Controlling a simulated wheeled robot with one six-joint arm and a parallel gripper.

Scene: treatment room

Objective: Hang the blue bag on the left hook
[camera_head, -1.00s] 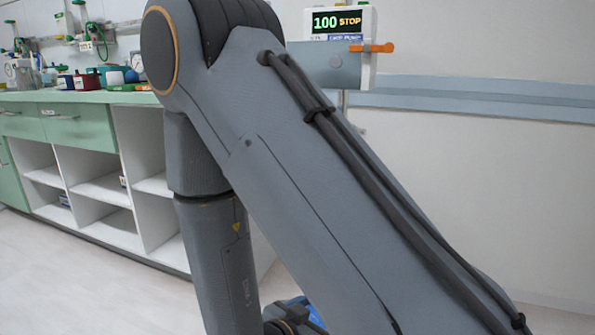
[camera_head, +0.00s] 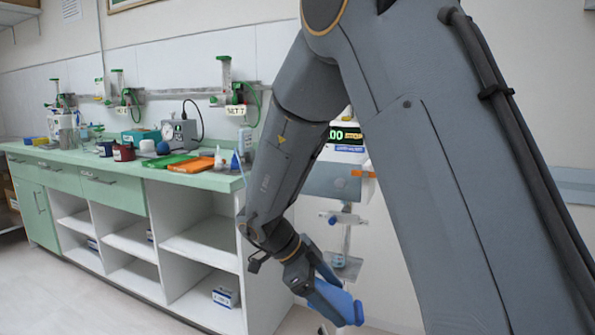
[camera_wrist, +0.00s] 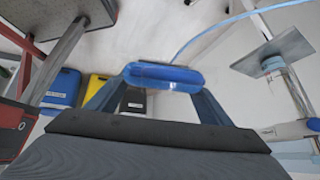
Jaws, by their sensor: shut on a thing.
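My gripper (camera_head: 327,290) is shut on the blue bag (camera_head: 345,303), which sticks out between its fingers, low in front of the drip stand in the head view. In the wrist view the bag (camera_wrist: 163,76) shows as a rounded blue end pinched between both fingertips (camera_wrist: 163,90). A thin blue tube (camera_wrist: 205,32) runs up to the right from near it. The left hook is not visible in either view.
The pump (camera_head: 345,138) and the stand's small tray (camera_head: 347,266) are close behind my arm. A green-topped counter (camera_head: 205,180) with bottles and trays stands at left. Bins, one blue (camera_wrist: 64,88) and one yellow (camera_wrist: 93,90), show in the wrist view.

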